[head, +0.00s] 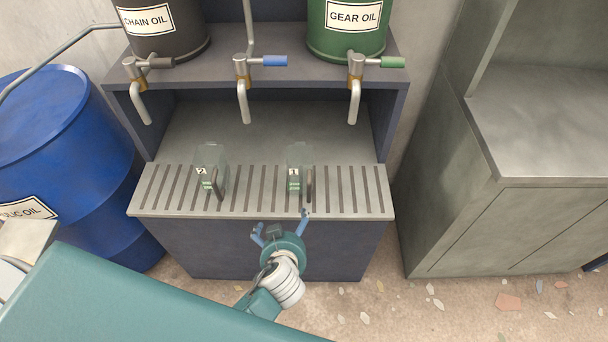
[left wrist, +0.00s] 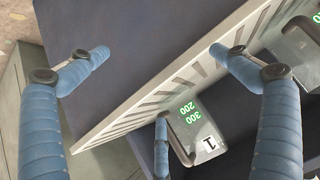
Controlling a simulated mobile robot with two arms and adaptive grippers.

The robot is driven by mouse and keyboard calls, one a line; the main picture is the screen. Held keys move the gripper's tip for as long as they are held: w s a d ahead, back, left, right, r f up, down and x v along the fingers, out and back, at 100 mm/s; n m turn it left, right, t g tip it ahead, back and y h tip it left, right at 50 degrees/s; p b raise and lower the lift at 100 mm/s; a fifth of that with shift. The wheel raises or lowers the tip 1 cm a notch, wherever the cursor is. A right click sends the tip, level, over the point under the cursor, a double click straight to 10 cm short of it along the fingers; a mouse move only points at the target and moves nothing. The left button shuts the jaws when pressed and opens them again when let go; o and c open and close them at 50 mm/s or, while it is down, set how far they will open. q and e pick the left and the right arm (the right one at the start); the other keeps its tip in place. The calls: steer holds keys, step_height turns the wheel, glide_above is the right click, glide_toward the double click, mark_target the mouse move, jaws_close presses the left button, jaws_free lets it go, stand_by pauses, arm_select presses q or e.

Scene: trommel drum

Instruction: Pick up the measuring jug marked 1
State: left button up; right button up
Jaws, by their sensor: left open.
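The clear measuring jug marked 1 (head: 296,163) stands upright on the right half of the slatted drip shelf (head: 153,196), with its dark handle toward me. It also shows in the left wrist view (left wrist: 198,123), with green numbers and a white label. A second clear jug (head: 208,160) stands left of it; its mark is hard to read. My left gripper (head: 281,225) is open and empty, in front of the shelf's front edge and just short of the jug marked 1. In the left wrist view its blue fingers (left wrist: 158,72) are spread, one tip appearing near the jug's handle. My right gripper is out of view.
A blue barrel (head: 60,125) stands left, a grey cabinet (head: 520,225) right. Speckled floor between is clear.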

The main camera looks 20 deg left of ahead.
arm_select(q)
step_height(320, 180, up, 8)
steer(key=w+a+n+t, duration=0.1)
steer(key=n, duration=0.1)
steer(key=t, duration=0.3)
glide_toward(305, 177)
steer(key=a+x, duration=0.1)
steer(key=x, duration=0.2)
steer(key=shift+y, duration=0.3)
steer(key=x, duration=0.2)
steer(key=p+x, duration=0.1)
steer(key=x, duration=0.1)
steer(key=shift+w+d, duration=0.1)
steer(key=shift+d, duration=0.25)
steer(key=x, duration=0.3)
steer(key=p+x, duration=0.1)
steer(key=x, duration=0.1)
steer(key=shift+w+d+f, duration=0.15)
steer(key=shift+w+d, duration=0.05)
steer(key=shift+d, duration=0.1)
steer(key=shift+w+a+f, duration=0.1)
steer(key=shift+w+f, duration=0.05)
steer(key=shift+w, duration=0.05)
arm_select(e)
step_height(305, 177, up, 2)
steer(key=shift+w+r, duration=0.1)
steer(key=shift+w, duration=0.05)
arm_select(q)
steer(key=shift+c, duration=0.3)
